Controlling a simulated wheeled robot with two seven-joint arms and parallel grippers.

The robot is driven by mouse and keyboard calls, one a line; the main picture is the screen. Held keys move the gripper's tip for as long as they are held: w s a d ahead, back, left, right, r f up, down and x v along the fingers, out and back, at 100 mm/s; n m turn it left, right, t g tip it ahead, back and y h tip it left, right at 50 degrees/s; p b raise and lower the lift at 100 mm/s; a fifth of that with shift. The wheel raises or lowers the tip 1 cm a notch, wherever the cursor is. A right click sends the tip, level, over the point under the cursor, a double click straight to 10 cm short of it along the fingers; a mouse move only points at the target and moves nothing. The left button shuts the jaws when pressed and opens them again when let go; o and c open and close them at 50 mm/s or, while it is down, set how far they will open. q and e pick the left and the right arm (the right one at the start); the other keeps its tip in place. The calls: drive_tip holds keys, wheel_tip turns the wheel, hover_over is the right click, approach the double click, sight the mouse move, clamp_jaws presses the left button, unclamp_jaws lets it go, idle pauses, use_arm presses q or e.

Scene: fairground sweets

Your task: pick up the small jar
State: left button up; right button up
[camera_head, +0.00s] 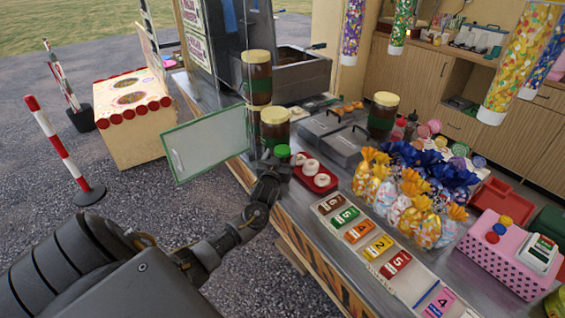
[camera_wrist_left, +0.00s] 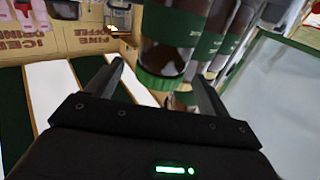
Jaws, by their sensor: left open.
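The small jar (camera_head: 282,152) shows its green lid at the table's near-left edge in the head view; my left gripper hides most of its body. In the left wrist view, which looks upside down, the jar (camera_wrist_left: 168,45) has brown contents, a dark green band and a green lid pointing down the picture. My left gripper (camera_head: 274,166) is beside the jar, and its two fingers (camera_wrist_left: 158,75) are open with the jar's lid end showing between them. I cannot tell whether they touch it. My right gripper is in neither view.
Tall brown jars with cream lids (camera_head: 257,57) stand close behind the small jar. A green-framed panel (camera_head: 206,146) hangs just left of the gripper. A red tray of white rolls (camera_head: 318,181) lies to the right, with wrapped sweet bags (camera_head: 410,200) beyond.

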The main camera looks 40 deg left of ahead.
sight(282, 149)
use_arm(q)
drive_tip(key=shift+x, duration=1.25)
drive_tip(key=shift+w+a, duration=0.15)
drive_tip(key=shift+w, duration=0.2)
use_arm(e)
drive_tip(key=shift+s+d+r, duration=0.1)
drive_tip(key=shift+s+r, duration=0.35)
use_arm(q)
drive_tip(key=c, duration=1.6)
drive_tip(key=shift+c, duration=0.5)
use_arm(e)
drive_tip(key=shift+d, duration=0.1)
use_arm(q)
drive_tip(key=shift+r, duration=0.55)
drive_tip(key=s+d+r+b, duration=0.1)
drive_tip(key=s+d+r, duration=0.1)
drive_tip(key=s+r, duration=0.2)
drive_tip(key=s+d+r+b, duration=0.1)
drive_tip(key=s+d+r, duration=0.1)
drive_tip(key=s+r, duration=0.2)
drive_tip(key=s+d+r, duration=0.2)
drive_tip(key=s+r, duration=0.2)
drive_tip(key=shift+s+d+b, duration=0.15)
drive_tip(key=shift+s+b, duration=0.1)
drive_tip(key=shift+b, duration=0.15)
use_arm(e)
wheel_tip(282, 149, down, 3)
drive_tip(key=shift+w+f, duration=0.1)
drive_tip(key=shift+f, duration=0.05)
